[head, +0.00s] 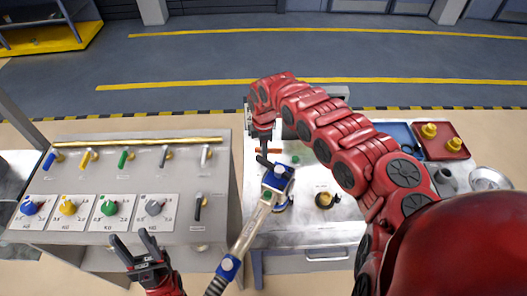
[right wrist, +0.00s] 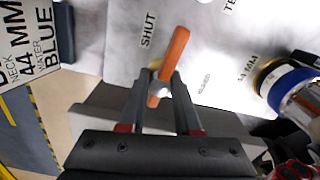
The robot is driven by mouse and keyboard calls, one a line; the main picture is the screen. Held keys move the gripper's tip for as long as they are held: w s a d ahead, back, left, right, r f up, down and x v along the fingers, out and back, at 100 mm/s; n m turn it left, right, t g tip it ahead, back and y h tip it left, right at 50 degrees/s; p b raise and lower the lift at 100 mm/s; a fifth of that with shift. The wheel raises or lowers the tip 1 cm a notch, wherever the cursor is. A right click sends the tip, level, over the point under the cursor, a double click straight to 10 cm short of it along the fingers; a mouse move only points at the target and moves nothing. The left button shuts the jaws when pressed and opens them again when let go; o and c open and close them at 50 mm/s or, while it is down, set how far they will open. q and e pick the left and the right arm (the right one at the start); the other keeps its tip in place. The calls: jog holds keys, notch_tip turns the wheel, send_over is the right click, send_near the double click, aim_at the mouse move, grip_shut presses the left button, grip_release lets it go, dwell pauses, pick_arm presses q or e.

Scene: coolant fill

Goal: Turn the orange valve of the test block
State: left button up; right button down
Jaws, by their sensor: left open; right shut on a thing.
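The orange valve of the test block is a small lever; its orange handle (right wrist: 167,68) lies between the fingers of my right gripper (right wrist: 163,80) in the right wrist view. The gripper is shut on it. A "SHUT" label (right wrist: 148,30) is printed on the pale panel beside the handle; another label at the top edge is cut off. In the head view the orange handle (head: 256,151) shows partly beside my right gripper (head: 264,156), at the left of the test block's top (head: 318,178). My left gripper (head: 143,242) is open and empty in front of the grey console.
The grey console (head: 120,235) at left carries coloured levers and knobs. A red tray (head: 440,142) with yellow parts lies at right. A "44 MM" sign (right wrist: 25,50) shows at upper left.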

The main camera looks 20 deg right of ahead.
jog(key=shift+w+n, duration=0.1)
jog(key=shift+n, duration=0.5)
jog(key=c, duration=0.6)
grip_release()
jog(key=shift+r, duration=0.1)
jog(key=shift+d+r+b, duration=0.1)
jog(key=shift+r+b, duration=0.15)
jog(key=shift+b, duration=0.1)
notch_tip(320, 180, up, 17)
jog(key=b, duration=0.5)
jog(key=shift+f, duration=0.1)
